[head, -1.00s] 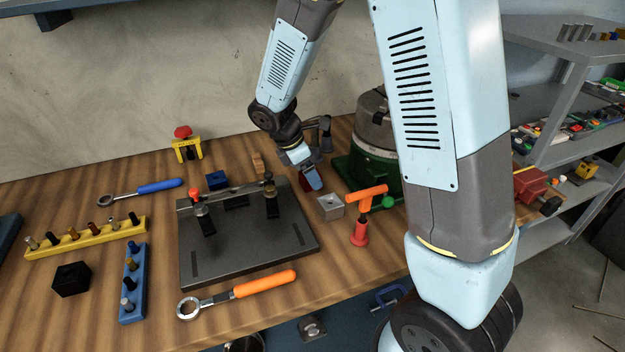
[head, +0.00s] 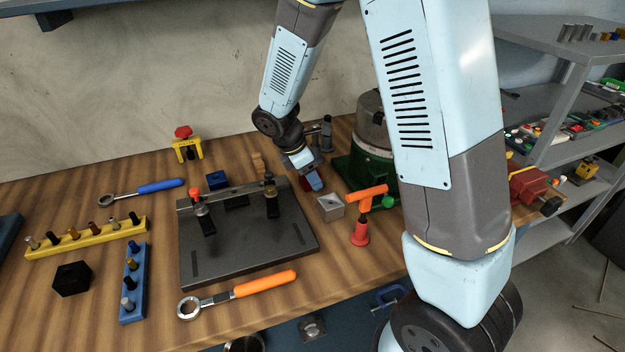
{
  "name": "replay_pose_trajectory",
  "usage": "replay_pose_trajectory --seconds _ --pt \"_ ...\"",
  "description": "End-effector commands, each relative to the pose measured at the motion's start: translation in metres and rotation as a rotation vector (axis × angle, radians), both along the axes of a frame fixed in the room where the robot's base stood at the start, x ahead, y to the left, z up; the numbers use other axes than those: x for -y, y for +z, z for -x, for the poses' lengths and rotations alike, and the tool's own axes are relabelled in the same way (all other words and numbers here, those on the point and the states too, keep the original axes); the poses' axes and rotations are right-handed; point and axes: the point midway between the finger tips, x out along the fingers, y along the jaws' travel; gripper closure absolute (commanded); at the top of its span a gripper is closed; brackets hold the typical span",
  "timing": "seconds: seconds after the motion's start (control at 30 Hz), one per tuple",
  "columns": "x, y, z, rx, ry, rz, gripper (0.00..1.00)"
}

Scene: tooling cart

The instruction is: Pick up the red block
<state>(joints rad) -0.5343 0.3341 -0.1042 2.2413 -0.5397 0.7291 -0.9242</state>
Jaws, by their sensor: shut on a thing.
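The red block (head: 305,184) shows only as a small dark red patch on the wooden bench, at the right rear corner of the dark fixture plate. My gripper (head: 314,183) points down over it and is shut on it. The blue finger hides most of the block. I cannot tell whether the block touches the bench or is lifted.
A grey metal block (head: 330,207) and an orange-and-red tool (head: 362,215) stand close on the right. A green-based machine (head: 370,172) is behind them. The dark fixture plate (head: 245,250) with clamps lies left. An orange-handled wrench (head: 240,291) lies in front.

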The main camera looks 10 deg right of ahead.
Motion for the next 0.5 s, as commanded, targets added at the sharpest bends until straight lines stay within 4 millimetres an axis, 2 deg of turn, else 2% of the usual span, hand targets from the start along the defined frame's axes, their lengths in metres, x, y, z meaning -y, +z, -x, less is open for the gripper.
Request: replay_pose_trajectory --seconds 0.1,0.37,0.5 --pt "0.0 0.0 0.0 0.001 -0.001 0.0 0.82" --pt "0.0 0.002 0.0 0.001 -0.001 0.0 0.82" --pt "0.0 0.013 -0.001 0.004 -0.002 -0.002 0.82"
